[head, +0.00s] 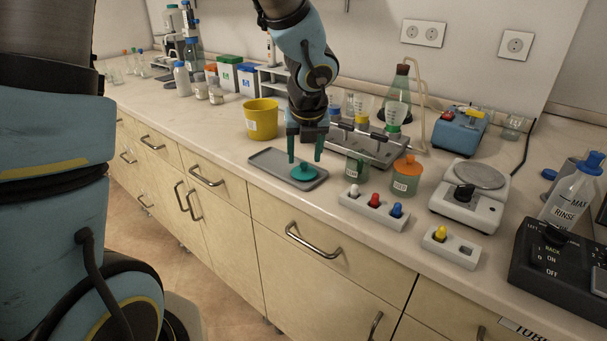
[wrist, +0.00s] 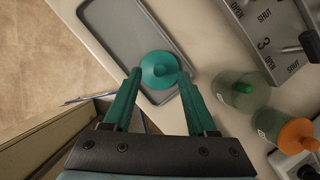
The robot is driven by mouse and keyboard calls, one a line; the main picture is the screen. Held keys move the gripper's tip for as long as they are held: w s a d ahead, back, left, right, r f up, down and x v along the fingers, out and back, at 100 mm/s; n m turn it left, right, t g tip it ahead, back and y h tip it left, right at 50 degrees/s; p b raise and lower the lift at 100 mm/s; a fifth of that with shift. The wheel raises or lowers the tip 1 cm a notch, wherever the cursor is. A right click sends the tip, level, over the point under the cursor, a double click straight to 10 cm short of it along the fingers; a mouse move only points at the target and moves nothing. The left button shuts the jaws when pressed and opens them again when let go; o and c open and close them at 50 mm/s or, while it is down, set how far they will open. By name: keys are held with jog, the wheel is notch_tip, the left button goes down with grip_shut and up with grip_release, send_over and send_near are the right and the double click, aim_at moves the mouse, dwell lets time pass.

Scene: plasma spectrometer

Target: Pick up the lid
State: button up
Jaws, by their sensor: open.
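The lid is a teal disc with a small raised knob (head: 304,172). It lies on the right part of a grey tray (head: 268,157) on the counter. In the wrist view the lid (wrist: 160,70) sits between and just beyond the fingertips of my gripper (wrist: 158,76). My gripper (head: 305,160) points down over the lid with its two teal fingers apart, one on each side of it. Nothing is held. Whether a finger touches the lid I cannot tell.
A yellow bucket (head: 261,119) stands behind the tray. A switch block (head: 373,208) lies at the front right. The tray's left part is bare.

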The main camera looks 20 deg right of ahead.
aim_at(304, 169)
jog(key=shift+x, duration=1.15)
grip_shut()
